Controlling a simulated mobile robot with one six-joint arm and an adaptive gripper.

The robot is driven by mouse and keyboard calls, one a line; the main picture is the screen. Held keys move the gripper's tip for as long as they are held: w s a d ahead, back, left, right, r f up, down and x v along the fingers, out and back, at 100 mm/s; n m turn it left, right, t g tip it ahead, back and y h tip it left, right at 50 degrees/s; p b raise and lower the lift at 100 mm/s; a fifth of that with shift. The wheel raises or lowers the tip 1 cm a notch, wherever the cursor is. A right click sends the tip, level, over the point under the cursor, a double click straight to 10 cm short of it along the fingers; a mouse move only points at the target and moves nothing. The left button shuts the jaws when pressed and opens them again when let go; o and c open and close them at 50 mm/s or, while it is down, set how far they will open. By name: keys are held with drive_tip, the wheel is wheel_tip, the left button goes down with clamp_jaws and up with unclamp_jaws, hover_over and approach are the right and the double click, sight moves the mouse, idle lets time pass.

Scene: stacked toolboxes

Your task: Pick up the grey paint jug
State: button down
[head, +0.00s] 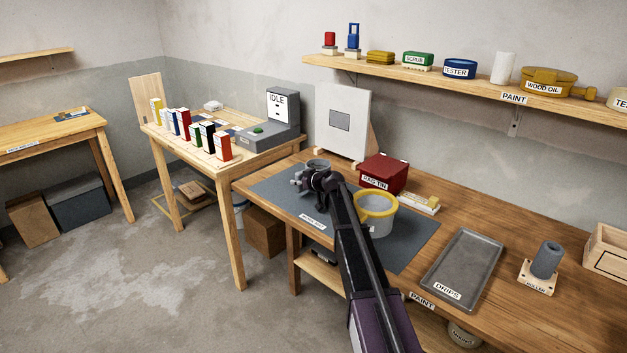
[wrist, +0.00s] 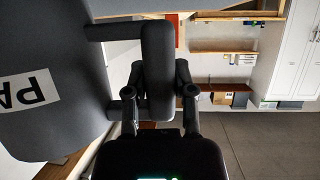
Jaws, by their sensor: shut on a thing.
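The grey paint jug (wrist: 50,95) fills the left of the wrist view, with part of a white label reading "PA", upside down in that view. Its dark handle (wrist: 157,60) stands out to the right of the body. My gripper (wrist: 159,92) is shut on this handle, one finger at each side. In the head view the jug's grey rim (head: 318,164) shows just behind my gripper (head: 308,179), which hides most of the body. I cannot tell whether the jug touches the bench.
A grey pot with a yellow rim (head: 377,222) stands right of my arm, near a red rag tin (head: 383,172). A pale board (head: 342,120) stands behind the jug. The drip tray (head: 463,270) lies farther right. The mat (head: 272,190) is clear left of my gripper.

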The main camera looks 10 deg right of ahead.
drive_tip(key=shift+r, duration=0.1)
idle(0.3)
wheel_tip(320, 180, up, 10)
drive_tip(key=p, duration=1)
idle(1.2)
